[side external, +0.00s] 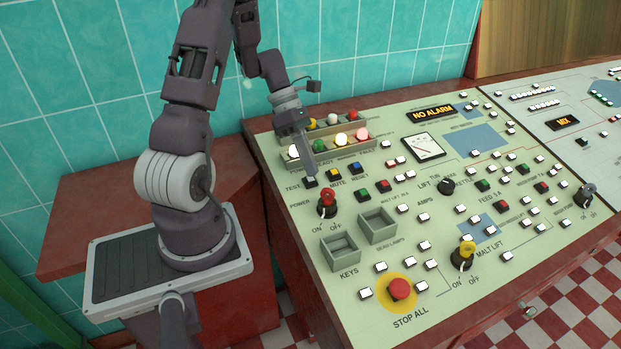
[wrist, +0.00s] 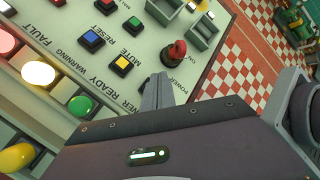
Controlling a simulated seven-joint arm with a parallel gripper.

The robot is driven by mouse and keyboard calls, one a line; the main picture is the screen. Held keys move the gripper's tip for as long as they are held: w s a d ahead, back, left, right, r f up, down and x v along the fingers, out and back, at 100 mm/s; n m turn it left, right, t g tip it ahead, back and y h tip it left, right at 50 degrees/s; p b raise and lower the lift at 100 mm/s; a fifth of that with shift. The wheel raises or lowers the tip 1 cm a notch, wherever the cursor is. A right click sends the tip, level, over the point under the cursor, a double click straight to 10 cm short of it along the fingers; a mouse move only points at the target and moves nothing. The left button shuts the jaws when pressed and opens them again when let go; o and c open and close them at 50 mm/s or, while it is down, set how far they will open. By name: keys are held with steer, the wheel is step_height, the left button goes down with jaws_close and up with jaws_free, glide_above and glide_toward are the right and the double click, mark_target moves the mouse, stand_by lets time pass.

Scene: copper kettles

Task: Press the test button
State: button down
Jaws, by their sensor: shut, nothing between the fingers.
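The test button (side external: 311,183) is a small dark square button beside the TEST label at the left of the pale green panel. My gripper (side external: 314,174) is shut and empty, pointing down with its fingertips right at or just above this button. I cannot tell whether they touch it. The yellow mute button (side external: 333,171) and the blue reset button (side external: 354,167) sit in the same row to the right.
A red rotary switch (side external: 327,203) stands close in front of the fingertips. Behind them are raised rows of lamps, including a lit white lamp (side external: 341,139). Grey open boxes (side external: 340,251), a red stop button (side external: 400,288) and a yellow switch (side external: 466,250) are nearer the front.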

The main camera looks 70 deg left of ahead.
mark_target(311, 182)
steer(key=shift+d+r, duration=0.25)
steer(key=shift+r, duration=1)
steer(key=shift+d+r, duration=0.2)
steer(key=shift+r, duration=1)
